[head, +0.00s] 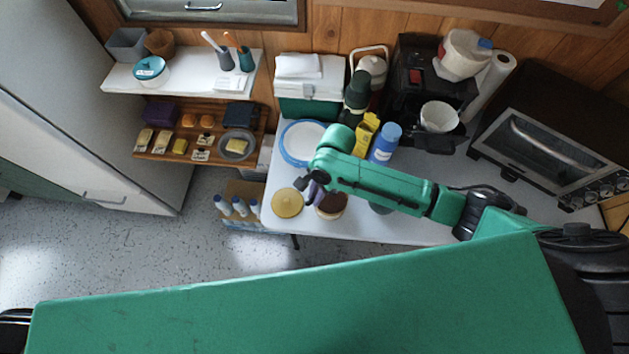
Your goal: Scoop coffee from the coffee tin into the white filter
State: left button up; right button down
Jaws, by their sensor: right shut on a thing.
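The open coffee tin (331,207) stands near the front left of the white table, with dark brown coffee showing at its top. My right gripper (311,188) is at the tin's upper left edge. It is shut on a small purplish thing, likely the scoop (318,195), mostly hidden by the gripper. I cannot tell whether the scoop touches the coffee. The white filter (438,117) sits in the black coffee maker (418,85) at the back right, apart from the gripper. My left gripper is not in view.
A yellow lid (287,203) lies left of the tin. Behind are a blue-rimmed plate (285,150), a yellow packet (366,133), a blue can (385,143) and a dark green bottle (355,98). A toaster oven (550,140) stands right. The table (400,228) front is partly clear.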

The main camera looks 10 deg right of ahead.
jog(key=shift+d+f+y, duration=0.2)
jog(key=shift+y, duration=0.1)
jog(key=shift+w+d+f+g+y+b, duration=0.1)
jog(key=shift+d+f+g+y+b, duration=0.1)
jog(key=shift+d+f+y+b, duration=0.2)
jog(key=shift+w+d+f+g+y+b, duration=0.15)
jog(key=shift+f+g+y+b, duration=0.1)
jog(key=shift+f+y, duration=0.2)
jog(key=shift+y, duration=0.35)
jog(key=f+b, duration=0.1)
jog(key=b, duration=0.1)
jog(key=f+b, duration=0.1)
jog(key=b, duration=0.1)
jog(key=d+f+b, duration=0.1)
jog(key=f+b, duration=0.1)
jog(key=b, duration=0.1)
jog(key=shift+w+f, duration=0.1)
jog(key=shift+w, duration=0.2)
jog(key=shift+g, duration=0.25)
jog(key=shift+f, duration=0.3)
